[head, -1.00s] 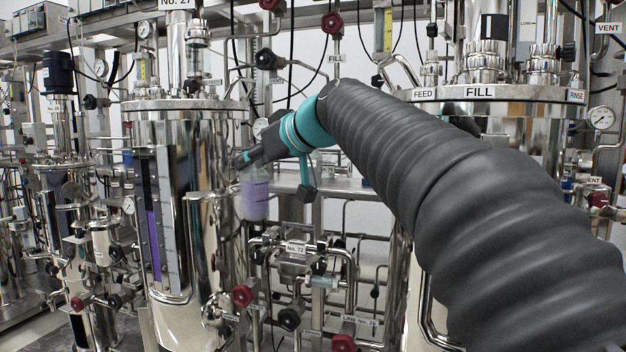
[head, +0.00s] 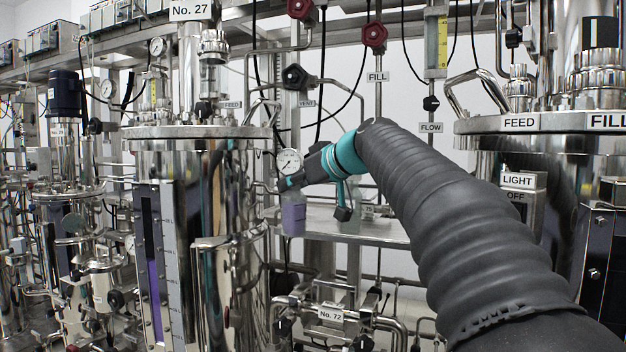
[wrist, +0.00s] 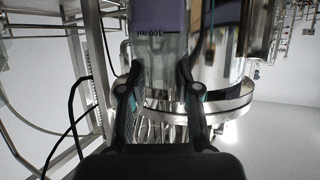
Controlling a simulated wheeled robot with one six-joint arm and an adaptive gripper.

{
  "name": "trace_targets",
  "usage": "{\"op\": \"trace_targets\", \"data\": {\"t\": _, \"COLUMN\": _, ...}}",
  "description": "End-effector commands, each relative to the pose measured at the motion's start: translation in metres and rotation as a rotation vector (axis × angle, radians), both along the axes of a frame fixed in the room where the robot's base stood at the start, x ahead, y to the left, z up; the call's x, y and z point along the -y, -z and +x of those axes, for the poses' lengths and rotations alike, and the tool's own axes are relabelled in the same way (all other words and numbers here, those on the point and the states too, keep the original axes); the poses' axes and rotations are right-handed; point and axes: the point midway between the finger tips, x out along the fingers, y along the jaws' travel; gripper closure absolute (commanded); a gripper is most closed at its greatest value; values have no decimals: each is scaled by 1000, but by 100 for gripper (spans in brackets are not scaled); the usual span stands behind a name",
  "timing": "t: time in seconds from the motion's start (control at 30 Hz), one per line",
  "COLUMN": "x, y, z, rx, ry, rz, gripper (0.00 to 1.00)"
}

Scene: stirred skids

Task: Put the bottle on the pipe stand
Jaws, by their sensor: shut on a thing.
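My gripper (head: 288,184) is shut on the bottle (head: 293,218), a small clear bottle with purple contents. It hangs upright below the fingers. In the wrist view, the fingers of my gripper (wrist: 160,72) close on either side of the bottle (wrist: 158,18), which shows a "100 ml" mark. A steel shelf on a pipe frame, seemingly the pipe stand (head: 372,230), lies behind and right of the bottle. The bottle overlaps its left end in the head view; I cannot tell whether they touch.
The shiny No. 27 tank (head: 226,270) stands close left of the bottle. A pressure gauge (head: 288,161) is behind my gripper. A small labelled item (head: 367,212) is at the shelf's back. Pipes and valves with a No. 72 tag (head: 331,314) run below. Another tank (head: 540,125) stands right.

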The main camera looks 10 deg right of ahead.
Motion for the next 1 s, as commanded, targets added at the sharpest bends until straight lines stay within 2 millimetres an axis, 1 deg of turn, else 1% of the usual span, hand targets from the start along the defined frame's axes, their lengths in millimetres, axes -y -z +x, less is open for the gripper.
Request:
{"op": "trace_targets", "data": {"t": 0.03, "x": 7, "y": -2, "z": 11, "rx": -2, "ry": 2, "rz": 0, "gripper": 100}}
{"op": "trace_targets", "data": {"t": 0.1, "x": 16, "y": -2, "z": 23, "rx": -2, "ry": 2, "rz": 1, "gripper": 100}}
{"op": "trace_targets", "data": {"t": 0.23, "x": 25, "y": -1, "z": 38, "rx": -1, "ry": 0, "rz": 1, "gripper": 100}}
{"op": "trace_targets", "data": {"t": 0.47, "x": 32, "y": 0, "z": 48, "rx": -1, "ry": 0, "rz": 0, "gripper": 100}}
{"op": "trace_targets", "data": {"t": 0.57, "x": 38, "y": -1, "z": 56, "rx": -1, "ry": 0, "rz": 0, "gripper": 100}}
{"op": "trace_targets", "data": {"t": 0.7, "x": 48, "y": -1, "z": 73, "rx": -1, "ry": 0, "rz": 0, "gripper": 100}}
{"op": "trace_targets", "data": {"t": 0.77, "x": 53, "y": -2, "z": 78, "rx": 0, "ry": 1, "rz": 0, "gripper": 100}}
{"op": "trace_targets", "data": {"t": 1.0, "x": 52, "y": 2, "z": 78, "rx": 1, "ry": 0, "rz": 1, "gripper": 100}}
